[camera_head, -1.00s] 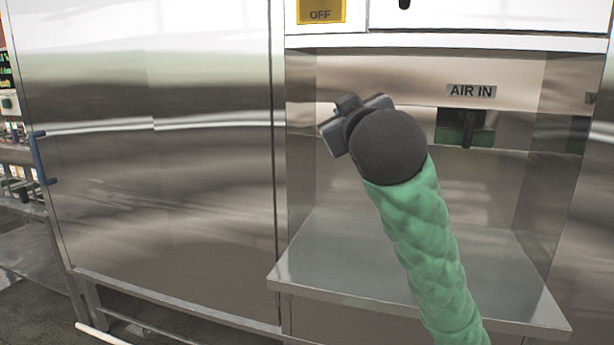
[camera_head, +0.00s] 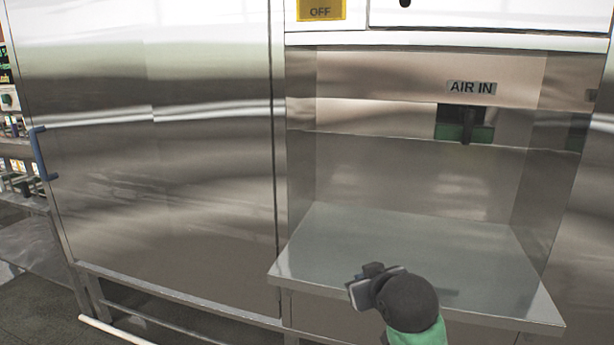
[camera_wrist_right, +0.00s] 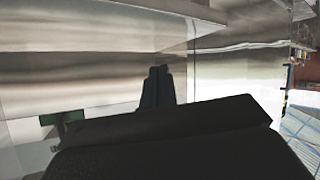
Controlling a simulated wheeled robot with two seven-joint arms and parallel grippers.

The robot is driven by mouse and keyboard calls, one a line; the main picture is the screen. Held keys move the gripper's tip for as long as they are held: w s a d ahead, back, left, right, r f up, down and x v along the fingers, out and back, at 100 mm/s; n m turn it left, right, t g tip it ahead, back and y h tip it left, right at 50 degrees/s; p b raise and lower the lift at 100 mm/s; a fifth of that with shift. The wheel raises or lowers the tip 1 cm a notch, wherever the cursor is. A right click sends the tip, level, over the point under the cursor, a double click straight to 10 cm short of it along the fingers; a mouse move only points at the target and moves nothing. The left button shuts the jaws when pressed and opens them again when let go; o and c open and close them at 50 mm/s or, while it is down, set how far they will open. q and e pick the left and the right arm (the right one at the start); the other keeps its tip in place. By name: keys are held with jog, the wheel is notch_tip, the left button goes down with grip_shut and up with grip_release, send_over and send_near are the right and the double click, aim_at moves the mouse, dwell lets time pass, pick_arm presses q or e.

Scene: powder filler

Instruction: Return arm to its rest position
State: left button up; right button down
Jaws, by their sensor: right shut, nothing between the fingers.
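My right gripper (camera_head: 372,284) shows low in the head view, in front of the front edge of the steel shelf (camera_head: 400,240). Its dark wrist and a short piece of green sleeve show at the bottom of the picture. In the right wrist view the two dark fingers (camera_wrist_right: 157,90) lie together, shut with nothing between them. My left gripper is in neither view.
A steel cabinet door (camera_head: 150,200) with a blue handle (camera_head: 42,155) fills the left. The recess above the shelf is empty, with a black lever (camera_head: 467,128) under the AIR IN label (camera_head: 471,88). Stocked shelving (camera_head: 18,165) stands at far left.

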jog(key=s+d+f+m+g+p, duration=0.1)
jog(key=s+f+g, duration=0.1)
jog(key=s+f, duration=0.4)
jog(key=s+d+f+g, duration=0.1)
jog(key=s+f, duration=0.2)
jog(key=f, duration=0.6)
jog(key=s+f+m+g+p, duration=0.1)
jog(key=s+f+g, duration=0.1)
jog(key=s+f, duration=0.4)
jog(key=s+f+g, duration=0.4)
jog(key=s+f, duration=1)
jog(key=s, duration=0.5)
jog(key=shift+f+g+h+p, duration=0.2)
jog(key=shift+g+h+p, duration=0.1)
jog(key=shift+g+p, duration=0.1)
jog(key=shift+s, duration=0.1)
